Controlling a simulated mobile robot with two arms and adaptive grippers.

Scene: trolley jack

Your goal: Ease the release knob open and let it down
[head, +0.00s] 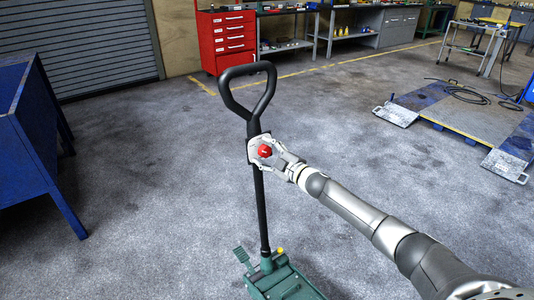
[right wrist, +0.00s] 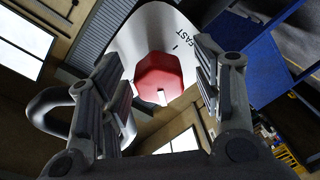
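The trolley jack has a green body (head: 283,281) on the floor and an upright black handle (head: 262,215) with a loop grip on top. The red release knob (head: 265,151) sits on the handle below the loop. In the right wrist view the knob (right wrist: 160,83) is faceted with a white mark, in front of a pale plate lettered "FAST". My right gripper (head: 268,150) is at the knob. Its fingers (right wrist: 162,88) stand apart on either side of the knob, with a visible gap on the right. My left gripper is not in view.
A blue bench (head: 25,130) stands at the left. A red tool cabinet (head: 227,41) and workbenches line the back. A blue-framed platform (head: 470,115) with metal ramps lies at the right. The grey floor around the jack is clear.

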